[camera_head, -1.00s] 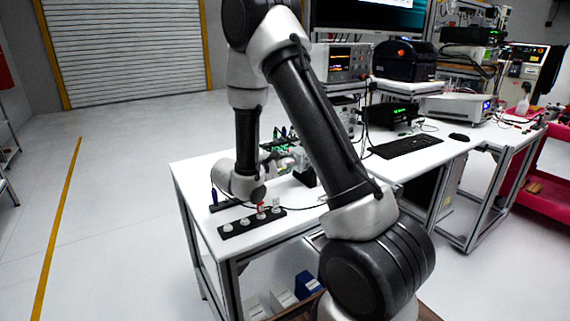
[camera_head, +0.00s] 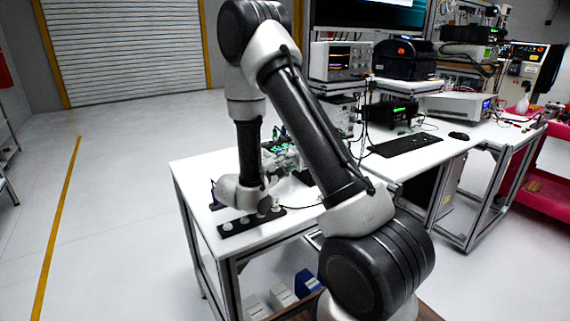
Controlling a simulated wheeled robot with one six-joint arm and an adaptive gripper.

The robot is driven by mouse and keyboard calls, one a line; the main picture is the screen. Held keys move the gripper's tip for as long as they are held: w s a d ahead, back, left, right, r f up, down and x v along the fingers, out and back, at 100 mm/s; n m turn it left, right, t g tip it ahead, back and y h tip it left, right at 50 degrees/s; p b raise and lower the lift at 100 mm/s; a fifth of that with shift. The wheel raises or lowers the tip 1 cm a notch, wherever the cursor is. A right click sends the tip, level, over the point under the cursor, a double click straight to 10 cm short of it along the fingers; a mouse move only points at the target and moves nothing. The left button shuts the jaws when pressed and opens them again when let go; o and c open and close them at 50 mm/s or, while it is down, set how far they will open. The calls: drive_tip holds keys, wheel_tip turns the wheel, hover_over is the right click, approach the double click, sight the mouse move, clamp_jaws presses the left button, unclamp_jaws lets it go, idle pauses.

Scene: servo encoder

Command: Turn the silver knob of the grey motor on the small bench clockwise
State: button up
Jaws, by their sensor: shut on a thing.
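The small bench (camera_head: 205,166) has a white top and stands in the middle of the view. My gripper (camera_head: 289,163) is small and partly hidden at the middle of the bench, reaching right and away from my wrist. It is shut on the silver knob, which is too small and covered to make out. The grey motor is mostly hidden behind my arm link; a dark block (camera_head: 304,178) shows just in front of the gripper's end, and I cannot tell whether it belongs to the motor.
A black strip with several pale round pieces (camera_head: 244,221) lies at the bench's front edge, close to my wrist. A green-lit board (camera_head: 275,147) is behind the gripper. A keyboard (camera_head: 406,145) lies on the desk to the right. The floor left of the bench is clear.

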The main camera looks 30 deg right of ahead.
drive_tip(key=o, duration=1)
drive_tip(key=v, duration=1.2)
